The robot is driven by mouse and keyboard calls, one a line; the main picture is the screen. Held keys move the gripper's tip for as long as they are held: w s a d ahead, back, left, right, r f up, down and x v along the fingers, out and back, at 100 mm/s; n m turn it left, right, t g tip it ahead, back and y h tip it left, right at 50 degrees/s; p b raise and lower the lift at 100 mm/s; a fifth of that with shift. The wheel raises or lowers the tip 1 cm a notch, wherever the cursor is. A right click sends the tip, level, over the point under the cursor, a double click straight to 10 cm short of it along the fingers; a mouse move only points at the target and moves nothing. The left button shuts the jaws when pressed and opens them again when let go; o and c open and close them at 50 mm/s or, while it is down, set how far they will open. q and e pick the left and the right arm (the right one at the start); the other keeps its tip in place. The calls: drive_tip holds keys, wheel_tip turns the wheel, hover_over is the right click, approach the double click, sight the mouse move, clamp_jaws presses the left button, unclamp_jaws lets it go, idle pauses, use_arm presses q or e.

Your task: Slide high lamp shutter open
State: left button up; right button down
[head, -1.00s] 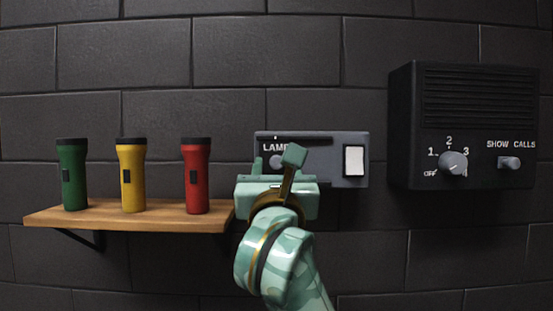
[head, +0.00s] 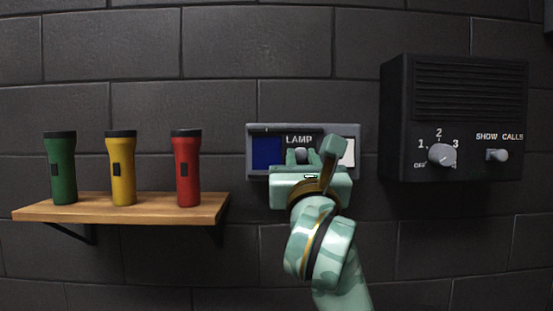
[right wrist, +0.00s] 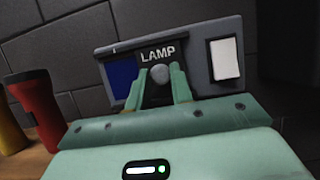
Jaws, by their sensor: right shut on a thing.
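The lamp box (head: 252,170) is a grey unit on the dark wall, with a blue panel (head: 266,153) on its left and a white panel (head: 348,152) on its right. Its dark shutter (head: 299,139), marked LAMP, stands in the middle, just right of the blue panel. My right gripper (head: 301,157) is shut on the shutter's round grey knob (right wrist: 160,74), one finger on each side. The right wrist view also shows the blue panel (right wrist: 122,78) uncovered and the white panel (right wrist: 225,58). My wrist hides the box's lower middle. My left gripper is out of view.
A wooden shelf (head: 120,208) at left holds a green torch (head: 60,170), a yellow torch (head: 121,170) and a red torch (head: 186,170). A black speaker box (head: 455,90) with a dial (head: 441,155) and a switch (head: 497,155) juts out at right.

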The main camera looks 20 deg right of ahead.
drive_tip(key=shift+d, duration=0.3)
drive_tip(key=shift+a, duration=0.15)
drive_tip(key=c, duration=1.3)
unclamp_jaws()
drive_tip(key=shift+o, duration=0.3)
drive_tip(key=shift+s+d, duration=0.1)
drive_tip(key=shift+d, duration=0.2)
drive_tip(key=shift+s+a+f, duration=0.25)
drive_tip(key=shift+s+a, duration=0.1)
drive_tip(key=shift+s, duration=0.05)
drive_tip(key=b+v, duration=1.1)
drive_tip(key=v, duration=0.4)
drive_tip(key=shift+s, duration=0.25)
drive_tip(key=shift+d, duration=0.2)
